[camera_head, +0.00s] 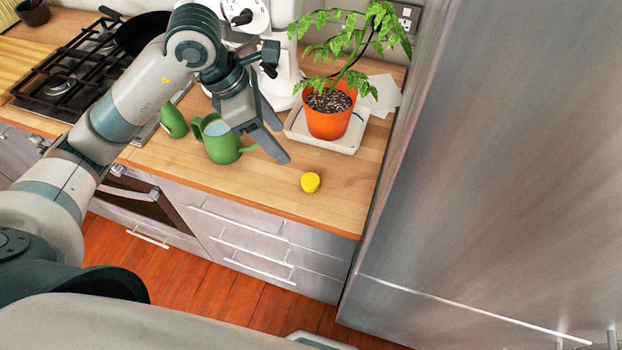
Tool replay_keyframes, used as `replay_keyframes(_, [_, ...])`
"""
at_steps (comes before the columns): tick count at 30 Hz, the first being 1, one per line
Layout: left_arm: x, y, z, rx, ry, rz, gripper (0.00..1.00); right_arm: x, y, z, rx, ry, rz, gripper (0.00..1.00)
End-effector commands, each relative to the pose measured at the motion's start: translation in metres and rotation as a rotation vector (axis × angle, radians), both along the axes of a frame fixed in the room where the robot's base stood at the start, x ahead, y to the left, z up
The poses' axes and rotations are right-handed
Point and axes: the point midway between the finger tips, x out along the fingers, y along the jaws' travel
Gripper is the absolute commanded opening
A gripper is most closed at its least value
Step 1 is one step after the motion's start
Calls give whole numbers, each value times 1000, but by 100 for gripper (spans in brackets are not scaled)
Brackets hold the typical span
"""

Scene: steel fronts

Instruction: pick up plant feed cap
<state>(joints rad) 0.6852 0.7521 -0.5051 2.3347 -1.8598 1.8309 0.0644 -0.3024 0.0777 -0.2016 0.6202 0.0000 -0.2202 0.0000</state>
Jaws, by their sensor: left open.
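A small round yellow cap (310,182), which looks like the plant feed cap, lies on the wooden counter near its front edge. My left gripper (272,146) is open and empty, above the counter to the upper left of the cap and apart from it. Its fingers point down and to the right. A green watering can (221,148) stands just left of the fingers and is partly hidden by them. A green bottle (173,121) stands further left, partly behind my arm. My right gripper is out of view.
A potted plant in an orange pot (329,118) stands on a white tray (352,138) behind the cap. A tall steel fridge (490,180) borders the counter at right. A gas hob (62,88) with a black pan (141,32) is at left. The counter around the cap is clear.

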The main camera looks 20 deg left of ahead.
Motion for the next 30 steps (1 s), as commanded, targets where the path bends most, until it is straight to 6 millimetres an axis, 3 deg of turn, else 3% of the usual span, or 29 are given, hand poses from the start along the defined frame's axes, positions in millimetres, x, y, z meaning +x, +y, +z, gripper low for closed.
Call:
replay_keyframes(18, [16,-34,-89,-2,4,-1,56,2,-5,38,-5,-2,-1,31])
replay_keyframes(30, [18,-35,-97,-1,0,-2,56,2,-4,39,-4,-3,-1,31])
